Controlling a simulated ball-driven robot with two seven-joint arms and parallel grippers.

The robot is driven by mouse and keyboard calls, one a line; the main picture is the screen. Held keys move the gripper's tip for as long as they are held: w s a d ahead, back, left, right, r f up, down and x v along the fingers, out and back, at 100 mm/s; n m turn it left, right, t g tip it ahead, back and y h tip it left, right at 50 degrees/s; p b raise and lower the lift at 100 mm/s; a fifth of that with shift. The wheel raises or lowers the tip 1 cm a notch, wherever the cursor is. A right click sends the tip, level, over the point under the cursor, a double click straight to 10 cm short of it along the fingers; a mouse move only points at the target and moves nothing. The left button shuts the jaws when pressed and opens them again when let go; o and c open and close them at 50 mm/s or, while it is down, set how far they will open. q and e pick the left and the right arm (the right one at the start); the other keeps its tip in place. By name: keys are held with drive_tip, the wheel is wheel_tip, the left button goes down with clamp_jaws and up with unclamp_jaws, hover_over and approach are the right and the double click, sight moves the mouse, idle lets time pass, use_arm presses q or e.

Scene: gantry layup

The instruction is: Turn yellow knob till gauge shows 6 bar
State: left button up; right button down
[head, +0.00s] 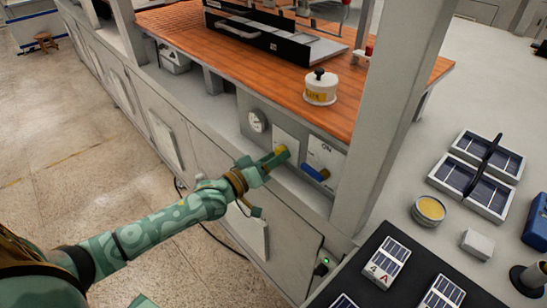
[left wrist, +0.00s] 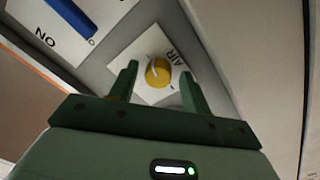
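The yellow knob (left wrist: 158,72) sits on a white plate lettered "AIR" in the left wrist view. It also shows just past my left gripper's tip in the head view (head: 281,151). My left gripper (left wrist: 158,88) is open, with one finger on each side of the knob; I cannot tell whether they touch it. The round gauge (head: 257,121) is on the grey panel to the left of the knob in the head view. Its dial is too small to read. My right gripper is not in view.
A blue lever (head: 316,173) on a plate lettered "ON" is right of the knob. A grey post (head: 385,120) rises beside the panel. Solar-cell trays (head: 475,172) stand at the right.

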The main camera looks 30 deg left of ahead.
use_arm(q)
drive_tip(key=r+p+v, duration=0.1)
drive_tip(key=p+v, duration=0.1)
drive_tip(key=v, duration=1.4)
drive_tip(key=shift+f+p, duration=0.35)
drive_tip(key=shift+f, duration=0.05)
drive_tip(key=shift+s, duration=0.15)
